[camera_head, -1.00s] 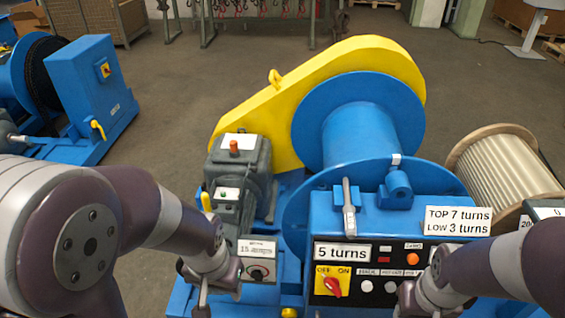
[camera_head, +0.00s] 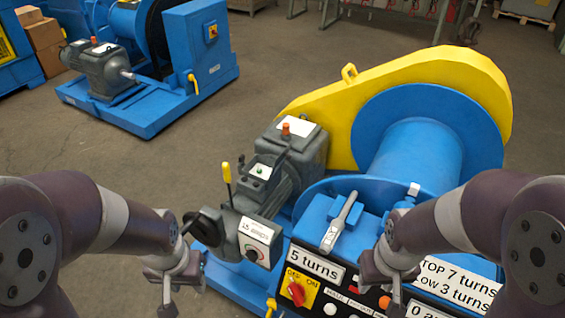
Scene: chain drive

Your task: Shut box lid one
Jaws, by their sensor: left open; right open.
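I cannot pick out a box or lid marked one. A winch shows a yellow chain cover (camera_head: 420,68), a blue drum (camera_head: 415,150) and a front control panel (camera_head: 345,292) with a red switch (camera_head: 296,293). A small grey box (camera_head: 255,238) labelled 15 amps sits left of the panel. My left gripper (camera_head: 168,300) is open, apart from and to the lower left of the grey box in the picture. My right gripper (camera_head: 392,300) is open in front of the panel and hides part of it. Whether it touches the panel is unclear.
A second blue machine (camera_head: 210,85) with a grey motor (camera_head: 105,72) stands at the far left. The grey floor (camera_head: 265,65) between the machines is clear. A yellow-topped lever (camera_head: 227,173) stands up behind the grey box.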

